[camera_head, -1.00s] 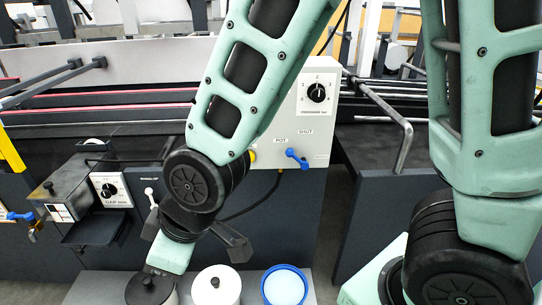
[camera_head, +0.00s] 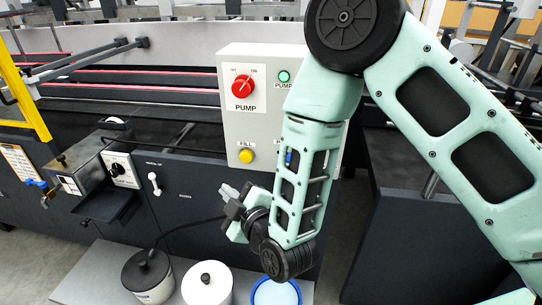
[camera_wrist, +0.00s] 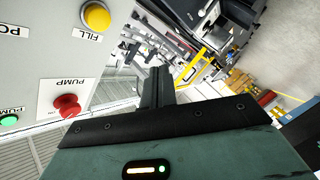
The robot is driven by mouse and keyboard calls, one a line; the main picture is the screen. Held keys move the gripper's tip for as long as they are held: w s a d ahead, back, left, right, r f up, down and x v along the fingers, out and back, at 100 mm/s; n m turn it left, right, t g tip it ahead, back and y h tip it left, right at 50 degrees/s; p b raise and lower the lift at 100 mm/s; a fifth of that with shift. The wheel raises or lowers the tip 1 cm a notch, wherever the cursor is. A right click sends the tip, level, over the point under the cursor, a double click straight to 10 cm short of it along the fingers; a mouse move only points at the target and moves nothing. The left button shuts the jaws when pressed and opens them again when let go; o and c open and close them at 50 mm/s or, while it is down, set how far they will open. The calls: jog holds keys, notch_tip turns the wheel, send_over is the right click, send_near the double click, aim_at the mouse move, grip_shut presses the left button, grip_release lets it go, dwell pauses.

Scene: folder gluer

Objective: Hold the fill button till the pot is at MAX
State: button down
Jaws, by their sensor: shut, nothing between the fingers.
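The yellow FILL button (camera_head: 246,156) is on the lower front of a grey control box (camera_head: 234,122). In the wrist view the button (camera_wrist: 96,17) shows at the top left, with its FILL label beside it. My gripper (camera_head: 229,192) is shut and empty. It is a little below and left of the button, apart from it. In the wrist view its dark fingers (camera_wrist: 157,88) point up the picture, to the right of the button. A black-lidded pot (camera_head: 150,282) with a dark hose stands at the lower left. I cannot see a MAX mark or its level.
The box also carries a red PUMP knob (camera_head: 242,86) and a green lamp (camera_head: 284,76). My arm hides its right part. A white lidded container (camera_head: 207,290) and a blue-rimmed one (camera_head: 262,286) stand near the pot. A small metal unit (camera_head: 82,165) sits at left.

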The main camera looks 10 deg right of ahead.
jog(key=shift+w+d+t, duration=0.1)
jog(key=shift+d+t, duration=0.2)
jog(key=shift+d, duration=0.4)
send_near(241, 158)
jog(key=shift+w+a+f, duration=0.1)
jog(key=shift+w+a, duration=0.8)
jog(key=shift+w, duration=0.1)
jog(key=shift+w+a+f, duration=0.15)
jog(key=shift+w+a, duration=0.8)
jog(key=shift+w, duration=0.1)
dwell(0.4)
jog(key=shift+w+d, duration=0.15)
jog(key=shift+w, duration=0.2)
jog(key=shift+w+d, duration=0.2)
jog(key=shift+w, duration=0.3)
dwell(1.6)
